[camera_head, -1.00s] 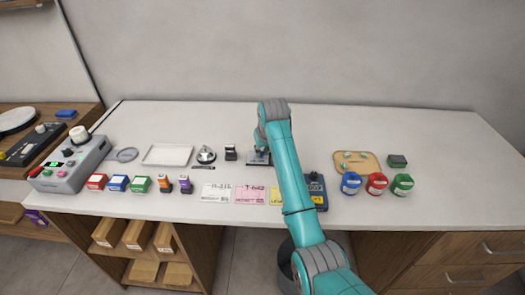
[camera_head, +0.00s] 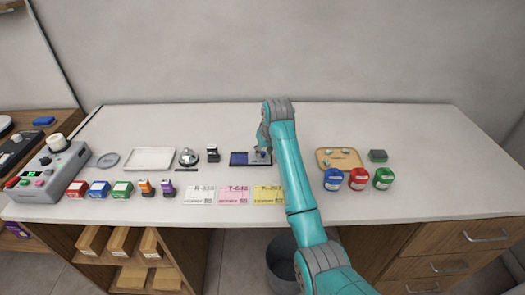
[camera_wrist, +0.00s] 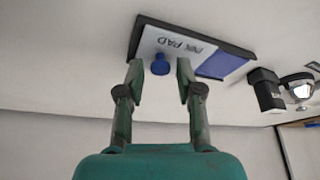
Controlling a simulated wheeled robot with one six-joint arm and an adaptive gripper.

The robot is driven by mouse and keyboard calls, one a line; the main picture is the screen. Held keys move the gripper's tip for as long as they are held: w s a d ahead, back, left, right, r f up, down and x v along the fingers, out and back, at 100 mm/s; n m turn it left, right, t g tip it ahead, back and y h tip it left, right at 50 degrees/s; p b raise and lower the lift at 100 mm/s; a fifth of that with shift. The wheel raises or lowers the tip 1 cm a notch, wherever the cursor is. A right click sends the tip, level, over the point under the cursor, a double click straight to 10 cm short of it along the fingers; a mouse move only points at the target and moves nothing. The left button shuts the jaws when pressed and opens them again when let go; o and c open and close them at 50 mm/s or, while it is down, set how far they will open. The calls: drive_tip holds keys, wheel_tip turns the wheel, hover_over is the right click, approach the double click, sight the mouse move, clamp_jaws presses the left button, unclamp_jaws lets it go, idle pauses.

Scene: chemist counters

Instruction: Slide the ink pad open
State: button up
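The ink pad (camera_head: 238,159) lies on the counter with its lid slid to the right. Its dark blue pad surface is bare on the left in the head view. In the wrist view the bare blue pad (camera_wrist: 222,66) is beside the light lid (camera_wrist: 180,45), marked "INK PAD". A blue knob (camera_wrist: 160,66) stands on the lid. My gripper (camera_wrist: 160,68) has its two fingers on either side of the knob, with a visible gap at each side. In the head view my arm partly hides the gripper and the lid's right end.
A small black stamp (camera_head: 213,153) and a silver bell (camera_head: 188,157) stand left of the pad. Colored cards (camera_head: 233,195) lie in front. A wooden tray (camera_head: 339,167) and colored jars (camera_head: 358,180) are to the right. The counter behind is clear.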

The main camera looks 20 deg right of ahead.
drive_tip(key=shift+r, duration=0.1)
drive_tip(key=v, duration=1.1)
drive_tip(key=shift+s+r, duration=0.15)
drive_tip(key=shift+r, duration=0.25)
